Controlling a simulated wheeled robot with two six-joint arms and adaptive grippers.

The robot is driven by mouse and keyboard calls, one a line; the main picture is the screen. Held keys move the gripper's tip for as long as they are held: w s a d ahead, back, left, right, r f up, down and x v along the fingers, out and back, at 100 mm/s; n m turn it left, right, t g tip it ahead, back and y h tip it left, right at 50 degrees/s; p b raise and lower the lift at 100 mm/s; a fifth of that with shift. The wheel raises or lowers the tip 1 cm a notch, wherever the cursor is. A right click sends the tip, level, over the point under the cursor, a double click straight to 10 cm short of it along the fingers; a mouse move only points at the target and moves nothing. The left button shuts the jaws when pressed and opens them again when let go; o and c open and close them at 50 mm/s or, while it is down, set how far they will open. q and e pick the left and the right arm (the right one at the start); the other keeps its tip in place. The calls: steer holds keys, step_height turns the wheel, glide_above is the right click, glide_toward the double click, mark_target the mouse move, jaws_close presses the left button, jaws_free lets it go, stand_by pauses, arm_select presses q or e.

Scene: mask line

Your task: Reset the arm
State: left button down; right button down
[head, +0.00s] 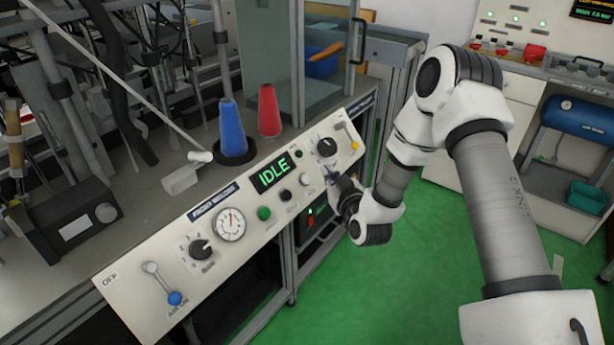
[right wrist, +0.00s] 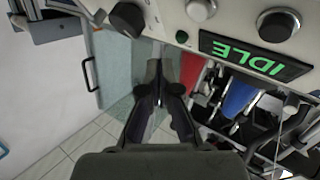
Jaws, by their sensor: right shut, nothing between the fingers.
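The long white control panel (head: 222,262) runs diagonally along the front of the machine. Its display (head: 272,172) reads IDLE in green, and the same display shows in the right wrist view (right wrist: 255,56). Beside it are a green button (head: 264,213), a black button (head: 285,195), a silver knob (head: 305,180) and a black knob (head: 327,147). My right gripper (head: 333,178) is in front of the panel's right part, close to the knobs. In the right wrist view its fingers (right wrist: 164,82) are together with nothing between them. I cannot tell whether it touches the panel. My left gripper is not in view.
A pressure gauge (head: 230,224), a dark dial (head: 200,249) and a blue-ended lever (head: 174,297) are on the panel's left part. A blue cone (head: 231,130) and a red cone (head: 269,110) stand behind it. The green floor (head: 430,270) is open to the right.

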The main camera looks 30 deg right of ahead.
stand_by(0.6)
steer(key=s+a+f+n+g+y+p, duration=0.3)
steer(key=s+a+f+g+p, duration=0.45)
steer(key=s+a+f, duration=0.55)
steer(key=s+f+m+g, duration=0.1)
steer(key=s+g, duration=0.3)
steer(key=s, duration=0.7)
steer(key=s+a+f+m+g, duration=0.1)
steer(key=s+f+g, duration=0.3)
steer(key=s, duration=0.7)
steer(key=shift+s+a+f+m+g, duration=0.15)
steer(key=shift+s+f+m+g, duration=0.1)
steer(key=shift+m+g, duration=0.45)
